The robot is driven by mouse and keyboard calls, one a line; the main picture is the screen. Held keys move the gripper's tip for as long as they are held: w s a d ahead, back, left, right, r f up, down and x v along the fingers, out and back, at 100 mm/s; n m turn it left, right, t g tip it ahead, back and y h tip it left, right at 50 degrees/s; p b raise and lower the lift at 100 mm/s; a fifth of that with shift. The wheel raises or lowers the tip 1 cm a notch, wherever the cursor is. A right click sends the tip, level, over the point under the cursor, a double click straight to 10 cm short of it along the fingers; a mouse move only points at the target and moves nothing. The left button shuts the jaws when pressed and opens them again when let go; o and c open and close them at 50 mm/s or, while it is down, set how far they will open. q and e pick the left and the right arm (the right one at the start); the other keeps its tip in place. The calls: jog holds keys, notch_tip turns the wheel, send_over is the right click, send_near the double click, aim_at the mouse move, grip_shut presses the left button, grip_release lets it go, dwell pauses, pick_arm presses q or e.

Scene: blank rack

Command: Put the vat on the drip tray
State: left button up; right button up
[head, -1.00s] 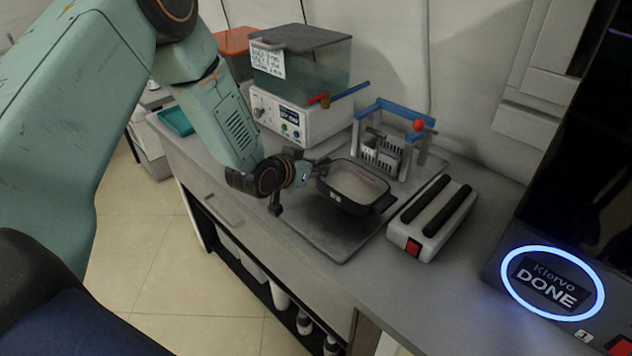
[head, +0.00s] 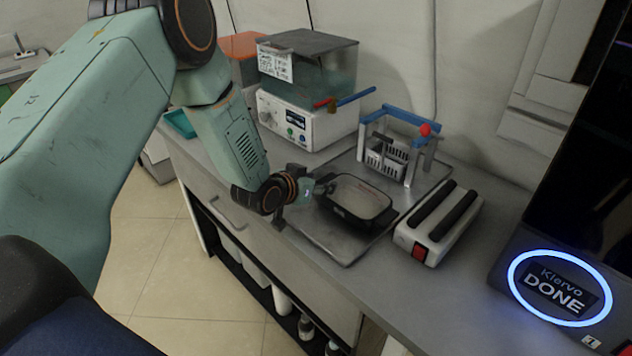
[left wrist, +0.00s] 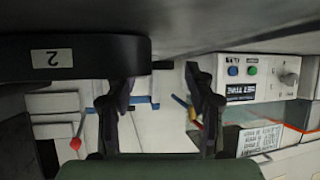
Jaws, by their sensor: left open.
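The vat (head: 345,217) is a black, shallow, rounded box with a pale inside, level on the grey drip tray (head: 335,243) and appearing to rest on it. My left gripper (head: 318,186) is at the vat's left end. In the left wrist view, which looks upside down, the vat (left wrist: 105,58) shows its "2" label. There the left gripper's (left wrist: 163,88) fingers are open, with a short dark tab of the vat between them, apart from both. My right gripper is not in view.
A small rack with blue bars and a basket (head: 390,160) stands behind the vat. A white device with two black bars (head: 440,222) is close on its right. A white unit with a clear tank (head: 305,120) is behind. A dark machine reading "DONE" (head: 555,290) is at right.

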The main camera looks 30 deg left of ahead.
pick_arm(q)
jog(key=p+v, duration=0.3)
jog(key=v, duration=0.8)
jog(key=shift+a, duration=0.1)
jog(key=shift+s+r, duration=0.25)
jog(key=shift+s, duration=0.4)
jog(key=s+d+f+g, duration=0.1)
jog(key=s+f, duration=0.1)
jog(key=s+d+f+g, duration=0.1)
jog(key=s+f, duration=0.1)
jog(key=f, duration=0.1)
jog(key=s+d+f+g, duration=0.1)
jog(key=s+f, duration=0.1)
jog(key=shift+s+d+f, duration=0.2)
jog(key=shift+s+d, duration=0.05)
jog(key=shift+d, duration=0.15)
jog(key=s+d+f+n+g, duration=0.1)
jog(key=s+f+g, duration=0.3)
jog(key=s, duration=0.9)
jog(key=s+d+f+n+g+y, duration=0.1)
jog(key=s+f+g, duration=0.4)
jog(key=s, duration=0.8)
jog(key=shift+s+d+f+y, duration=0.35)
jog(key=shift+d+f, duration=0.25)
jog(key=shift+d, duration=0.3)
